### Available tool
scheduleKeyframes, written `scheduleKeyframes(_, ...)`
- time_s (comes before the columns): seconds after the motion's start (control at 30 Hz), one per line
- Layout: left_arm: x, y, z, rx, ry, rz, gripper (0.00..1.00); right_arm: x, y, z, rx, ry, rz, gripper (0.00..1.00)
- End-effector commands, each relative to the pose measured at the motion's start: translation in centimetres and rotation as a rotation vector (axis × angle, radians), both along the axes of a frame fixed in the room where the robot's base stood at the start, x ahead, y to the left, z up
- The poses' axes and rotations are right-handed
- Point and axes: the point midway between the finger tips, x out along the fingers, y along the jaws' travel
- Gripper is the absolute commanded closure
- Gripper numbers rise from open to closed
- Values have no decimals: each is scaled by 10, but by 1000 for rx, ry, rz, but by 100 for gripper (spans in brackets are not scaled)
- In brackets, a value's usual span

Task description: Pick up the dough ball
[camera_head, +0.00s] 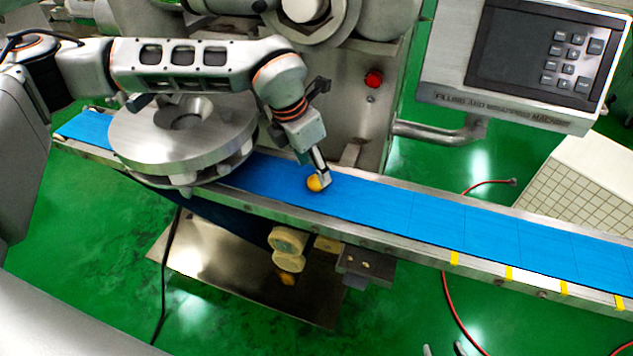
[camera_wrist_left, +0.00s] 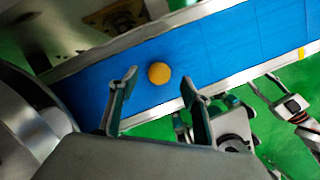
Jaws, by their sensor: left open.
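The dough ball (camera_head: 314,184) is small, round and orange-yellow. It lies on the blue conveyor belt (camera_head: 400,212), and it also shows whole in the left wrist view (camera_wrist_left: 159,73). My left gripper (camera_head: 322,181) is open and low over the belt at the ball, its fingers partly covering the ball in the head view. In the left wrist view its fingertips (camera_wrist_left: 159,79) stand apart, one on each side of the ball in the picture, with gaps visible. My right gripper (camera_head: 444,350) shows only as two separated tips at the bottom edge; it looks open and empty.
A round metal disc (camera_head: 150,150) of the machine stands over the belt left of the ball. The control panel (camera_head: 520,60) hangs at the upper right. The belt is clear to the right, bordered by metal rails (camera_head: 420,247). A red button (camera_head: 373,79) sits behind.

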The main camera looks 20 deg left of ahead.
Motion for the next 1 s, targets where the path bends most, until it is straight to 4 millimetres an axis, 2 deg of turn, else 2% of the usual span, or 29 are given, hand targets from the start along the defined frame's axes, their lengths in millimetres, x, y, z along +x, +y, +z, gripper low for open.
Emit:
scheduleKeyframes(0.3, 2, -3, -44, -1, 3, -2, 52, -7, -3, -10, -7, 17, -1, 60)
scheduleKeyframes(0.53, 3, -3, -45, -2, 1, -1, 52, -5, -3, -7, -8, 10, -1, 60)
scheduleKeyframes(0.57, 3, -3, -45, -2, 1, -1, 55, -4, -3, -6, -8, 9, -1, 60)
scheduleKeyframes(0.7, 3, -3, -45, -2, 1, -1, 91, -1, -3, -4, -7, 3, -2, 60)
scheduleKeyframes(1.0, 3, -3, -45, -2, 1, -1, 93, 4, -2, -1, -5, -6, -1, 60)
